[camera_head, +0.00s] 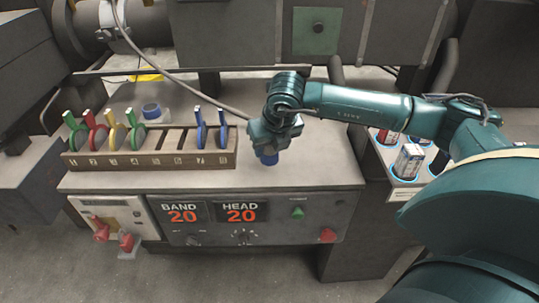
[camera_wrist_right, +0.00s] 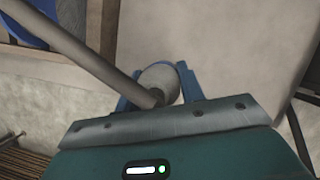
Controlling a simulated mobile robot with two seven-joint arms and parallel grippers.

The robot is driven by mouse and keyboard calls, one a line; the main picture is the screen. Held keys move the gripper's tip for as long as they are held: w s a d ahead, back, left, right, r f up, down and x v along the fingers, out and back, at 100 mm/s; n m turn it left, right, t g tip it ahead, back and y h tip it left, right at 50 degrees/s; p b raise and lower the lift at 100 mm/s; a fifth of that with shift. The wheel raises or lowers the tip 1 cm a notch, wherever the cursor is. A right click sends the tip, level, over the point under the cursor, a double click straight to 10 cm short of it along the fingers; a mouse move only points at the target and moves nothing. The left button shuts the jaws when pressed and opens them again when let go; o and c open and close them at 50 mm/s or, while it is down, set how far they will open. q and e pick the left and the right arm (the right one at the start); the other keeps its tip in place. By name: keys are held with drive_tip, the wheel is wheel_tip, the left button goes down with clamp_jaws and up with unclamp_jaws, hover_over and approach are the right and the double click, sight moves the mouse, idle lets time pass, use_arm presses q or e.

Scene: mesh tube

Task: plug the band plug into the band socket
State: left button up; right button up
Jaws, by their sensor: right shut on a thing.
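A blue ring on a pale base (camera_head: 151,111), which looks like the band socket, stands behind the rack, left of and apart from the plug. My left gripper is out of view.
A brown slotted rack (camera_head: 150,160) holds several coloured discs with upright handles. The cable (camera_head: 185,83) loops from the machine above. The bench front carries a BAND and HEAD panel (camera_head: 240,222). A tray of cans (camera_head: 405,180) is at the right. Bench right of the gripper is clear.

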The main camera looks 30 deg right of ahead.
wheel_tip(320, 180, up, 7)
drive_tip(key=shift+f, duration=0.1)
idle(0.4)
drive_tip(key=shift+s+a+f+n+y, duration=0.2)
drive_tip(key=shift+a+f+n+y, duration=0.15)
drive_tip(key=shift+n, duration=0.45)
drive_tip(key=s+a+f+m+g, duration=0.2)
drive_tip(key=s+a+m+g, duration=0.2)
drive_tip(key=m, duration=1.4)
drive_tip(key=s+a+f+m+g, duration=0.3)
drive_tip(key=s+a+m+g, duration=0.2)
drive_tip(key=m, duration=1.2)
drive_tip(key=shift+s+a+f+m, duration=0.25)
drive_tip(key=shift+s+a+m, duration=0.15)
drive_tip(key=shift+a, duration=0.25)
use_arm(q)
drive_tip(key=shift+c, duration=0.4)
